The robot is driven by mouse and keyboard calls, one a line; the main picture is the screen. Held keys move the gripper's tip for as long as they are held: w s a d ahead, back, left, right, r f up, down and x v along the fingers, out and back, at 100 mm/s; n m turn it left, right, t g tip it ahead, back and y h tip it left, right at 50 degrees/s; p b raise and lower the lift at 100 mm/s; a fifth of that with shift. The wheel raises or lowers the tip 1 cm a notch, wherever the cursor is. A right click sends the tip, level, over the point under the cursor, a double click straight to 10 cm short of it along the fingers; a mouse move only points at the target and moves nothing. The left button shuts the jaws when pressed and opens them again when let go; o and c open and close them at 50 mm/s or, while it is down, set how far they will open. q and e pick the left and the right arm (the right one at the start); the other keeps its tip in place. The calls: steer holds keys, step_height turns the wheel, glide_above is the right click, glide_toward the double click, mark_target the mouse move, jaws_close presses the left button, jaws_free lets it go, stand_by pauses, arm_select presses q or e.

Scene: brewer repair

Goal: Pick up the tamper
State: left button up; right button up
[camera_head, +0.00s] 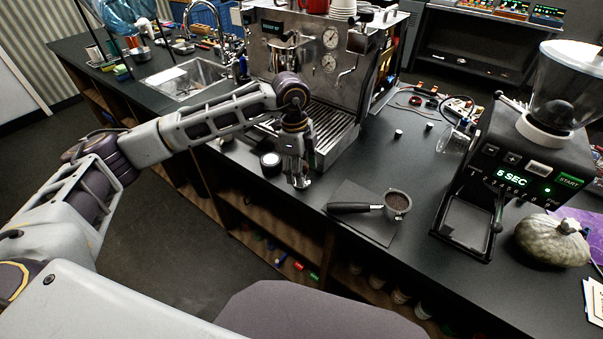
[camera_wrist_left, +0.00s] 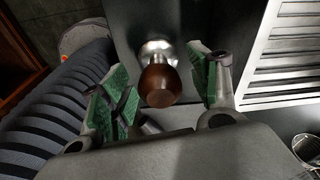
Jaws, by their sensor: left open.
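The tamper (camera_wrist_left: 158,82) has a brown wooden handle and a shiny metal base. In the left wrist view it stands on the dark counter between the green-padded fingers of my left gripper (camera_wrist_left: 163,88). Those fingers are open, with a gap on each side of the handle. In the head view my left gripper (camera_head: 299,172) points down at the counter in front of the espresso machine. It hides most of the tamper there; a bit of shiny metal shows at its tips. My right gripper is out of view.
The espresso machine (camera_head: 322,60) stands close behind my left gripper. A portafilter (camera_head: 397,202) with ground coffee lies on a dark mat (camera_head: 378,233). A grinder (camera_head: 520,150) stands at the right.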

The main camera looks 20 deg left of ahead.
arm_select(q)
jaws_close()
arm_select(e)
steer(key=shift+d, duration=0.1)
arm_select(q)
steer(key=shift+r, duration=0.15)
steer(key=shift+r, duration=4.9)
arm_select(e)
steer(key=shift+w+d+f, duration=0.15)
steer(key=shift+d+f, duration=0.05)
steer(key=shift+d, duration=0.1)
